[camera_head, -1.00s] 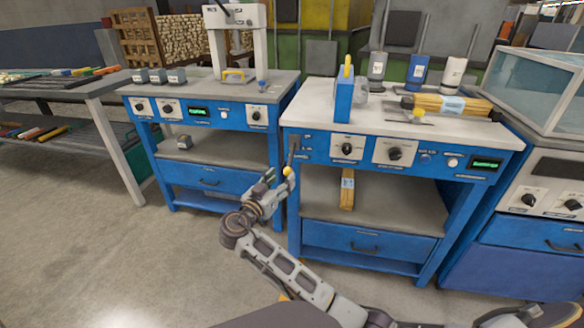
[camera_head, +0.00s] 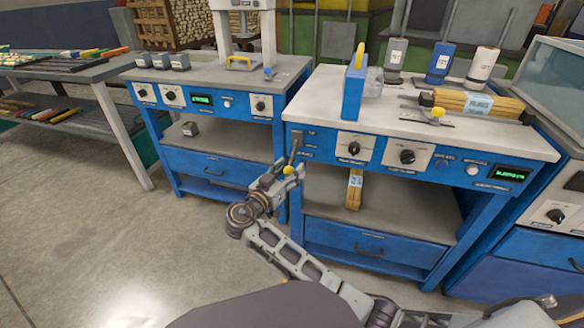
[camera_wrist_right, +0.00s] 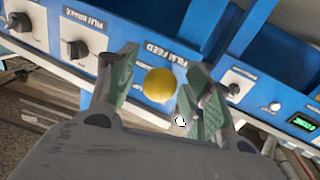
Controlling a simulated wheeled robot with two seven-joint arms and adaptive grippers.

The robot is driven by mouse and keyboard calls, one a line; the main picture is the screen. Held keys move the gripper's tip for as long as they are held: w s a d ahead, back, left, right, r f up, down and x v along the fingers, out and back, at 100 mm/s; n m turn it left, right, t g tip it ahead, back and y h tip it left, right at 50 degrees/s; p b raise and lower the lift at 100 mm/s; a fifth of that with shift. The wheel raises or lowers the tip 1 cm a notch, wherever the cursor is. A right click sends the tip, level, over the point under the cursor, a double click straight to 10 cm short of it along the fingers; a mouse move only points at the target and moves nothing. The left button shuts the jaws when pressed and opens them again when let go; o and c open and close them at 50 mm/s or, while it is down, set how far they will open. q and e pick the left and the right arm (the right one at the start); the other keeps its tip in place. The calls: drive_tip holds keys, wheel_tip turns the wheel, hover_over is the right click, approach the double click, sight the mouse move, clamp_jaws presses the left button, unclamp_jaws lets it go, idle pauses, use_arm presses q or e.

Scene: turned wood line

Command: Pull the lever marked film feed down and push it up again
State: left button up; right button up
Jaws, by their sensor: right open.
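The film feed lever ends in a yellow ball knob (camera_head: 289,170). Its dark arm (camera_head: 295,147) comes out of the left end of the blue front panel on the right-hand bench and points downward. My right gripper (camera_head: 284,174) is at the knob. In the right wrist view, the yellow knob (camera_wrist_right: 160,85) lies between the two green-padded fingers of my right gripper (camera_wrist_right: 160,88), which are open. The right-hand finger looks very close to the knob; contact cannot be told. The FILM FEED label (camera_wrist_right: 165,54) shows just behind the knob. My left gripper is not in view.
Black rotary knobs (camera_head: 354,145) sit on the panel right of the lever, with a green display (camera_head: 510,174) at the far end. A blue box (camera_head: 354,92), bottles and a banded wood bundle (camera_head: 478,103) stand on the bench top. Open floor (camera_head: 130,250) lies to the left.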

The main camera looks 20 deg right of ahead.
idle(0.3)
clamp_jaws()
drive_tip(key=shift+d, duration=0.1)
idle(0.4)
